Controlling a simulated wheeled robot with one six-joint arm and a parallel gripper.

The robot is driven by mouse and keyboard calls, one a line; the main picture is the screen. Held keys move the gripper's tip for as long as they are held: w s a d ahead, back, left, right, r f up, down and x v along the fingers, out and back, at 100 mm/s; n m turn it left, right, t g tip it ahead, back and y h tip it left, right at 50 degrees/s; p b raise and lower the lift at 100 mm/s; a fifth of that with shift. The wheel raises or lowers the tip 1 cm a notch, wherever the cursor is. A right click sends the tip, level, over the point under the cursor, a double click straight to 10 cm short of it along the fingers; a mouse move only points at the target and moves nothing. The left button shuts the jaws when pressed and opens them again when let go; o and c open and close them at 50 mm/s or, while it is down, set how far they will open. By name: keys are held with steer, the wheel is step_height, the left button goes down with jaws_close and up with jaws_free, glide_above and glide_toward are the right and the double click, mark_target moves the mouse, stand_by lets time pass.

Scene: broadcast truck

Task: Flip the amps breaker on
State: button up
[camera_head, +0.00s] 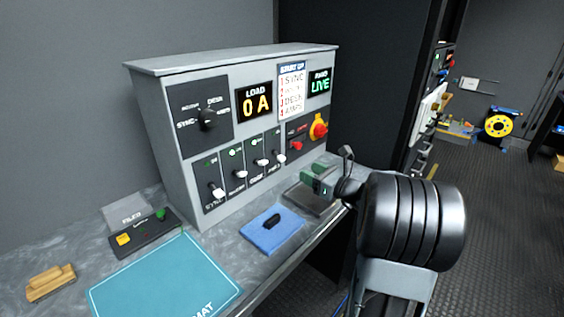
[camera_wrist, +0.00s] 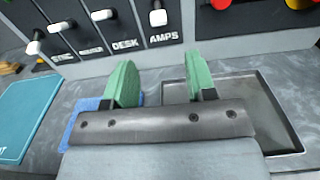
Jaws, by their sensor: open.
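The amps breaker is the rightmost of the row on the grey panel; its white lever (camera_head: 282,159) shows in the head view. In the wrist view the same lever (camera_wrist: 157,17) sits above the AMPS label, at the top edge. Whether it is on or off I cannot tell. My gripper (camera_head: 320,180) has green fingers and stands in front of the panel, right of the breaker row. In the wrist view my gripper (camera_wrist: 155,85) is open and empty, fingers apart, with the amps lever beyond the gap and not touched.
Beside it are the desk lever (camera_wrist: 102,14), router lever (camera_wrist: 60,27) and sync lever (camera_wrist: 33,47). The load display (camera_head: 257,102) reads 0 A. A red-yellow knob (camera_head: 319,128) is at right. A grey tray (camera_wrist: 285,125) and blue pad (camera_head: 262,235) lie on the counter.

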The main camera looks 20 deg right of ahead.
mark_target(284, 160)
steer(key=x, duration=1.2)
steer(key=shift+s+a, duration=0.1)
steer(key=shift+c, duration=0.2)
